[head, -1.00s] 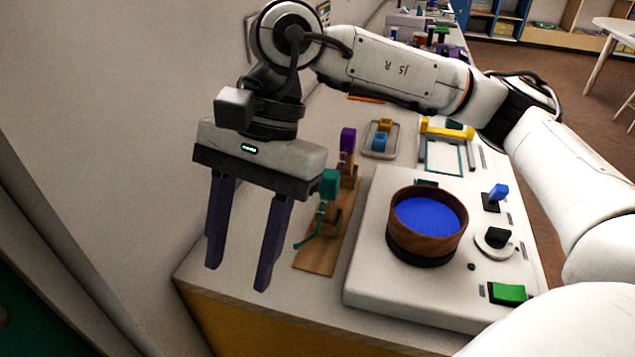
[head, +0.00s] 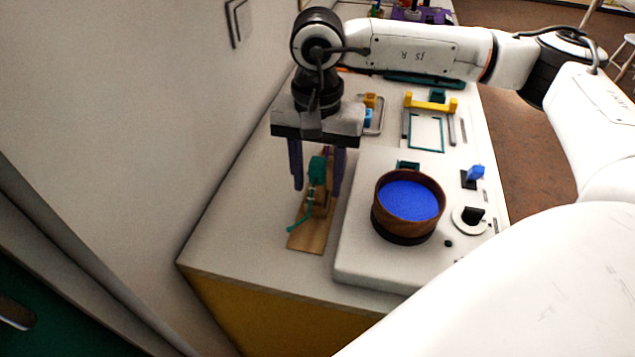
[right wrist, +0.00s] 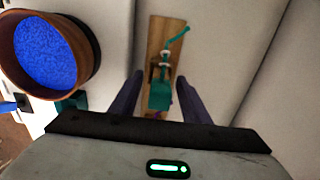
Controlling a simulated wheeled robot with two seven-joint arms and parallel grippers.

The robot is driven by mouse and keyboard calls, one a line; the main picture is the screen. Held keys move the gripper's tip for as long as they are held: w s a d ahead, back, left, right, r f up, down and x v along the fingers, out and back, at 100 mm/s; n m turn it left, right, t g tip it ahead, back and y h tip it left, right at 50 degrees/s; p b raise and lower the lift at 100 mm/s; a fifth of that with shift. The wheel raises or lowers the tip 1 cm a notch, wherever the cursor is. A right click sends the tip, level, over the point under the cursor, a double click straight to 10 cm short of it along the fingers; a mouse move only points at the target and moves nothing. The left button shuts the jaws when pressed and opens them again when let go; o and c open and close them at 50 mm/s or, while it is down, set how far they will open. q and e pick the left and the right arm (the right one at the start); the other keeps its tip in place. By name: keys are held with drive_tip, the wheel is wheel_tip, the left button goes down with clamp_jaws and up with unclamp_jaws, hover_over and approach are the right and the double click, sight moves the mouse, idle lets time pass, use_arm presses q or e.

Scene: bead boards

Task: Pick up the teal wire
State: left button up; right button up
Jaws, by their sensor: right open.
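The teal wire (head: 301,217) shows as a thin bent piece with a teal block (head: 317,170) at its upper end, over a wooden board (head: 312,236) on the counter. In the right wrist view the wire (right wrist: 177,40) runs away from the teal block (right wrist: 160,96), which lies between my finger tips in the picture. My right gripper (head: 317,188) points down above the board, open, its two purple fingers apart on either side of the teal block. I cannot tell how high the fingertips are over it. My left gripper is not in view.
A white panel (head: 360,262) right of the board carries a wooden bowl of blue beads (head: 410,200), a blue lever (head: 474,173) and a black knob (head: 473,215). A wall stands close on the left. The counter's front left is clear.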

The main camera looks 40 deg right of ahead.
drive_tip(key=shift+f, duration=0.75)
clamp_jaws()
drive_tip(key=shift+r, duration=0.1)
